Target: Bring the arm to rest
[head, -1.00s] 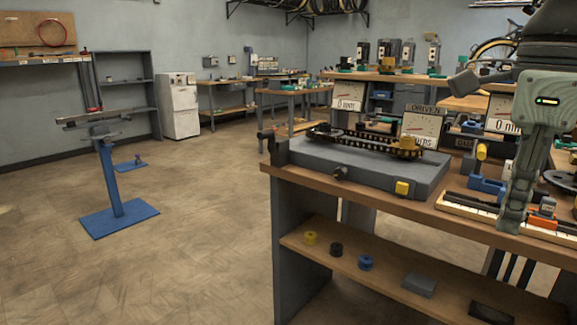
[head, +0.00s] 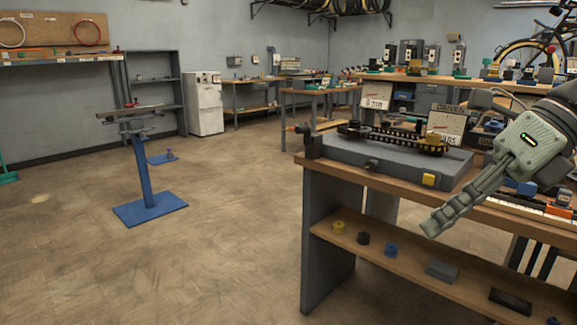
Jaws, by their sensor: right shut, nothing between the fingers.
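My right gripper (head: 436,225) is in the head view at the right. Its fingers are together and hold nothing. It points down and to the left, in front of the workbench (head: 440,200) edge, with the fingertips apart from the bench as far as I can see. My right arm comes in from the right edge. My left gripper is not in view.
A grey fixture (head: 385,165) with a chain and a yellow block (head: 429,180) stands on the bench. The lower shelf (head: 400,263) holds a yellow spool (head: 339,227) and other small parts. A blue repair stand (head: 145,180) stands at the left. The floor between is clear.

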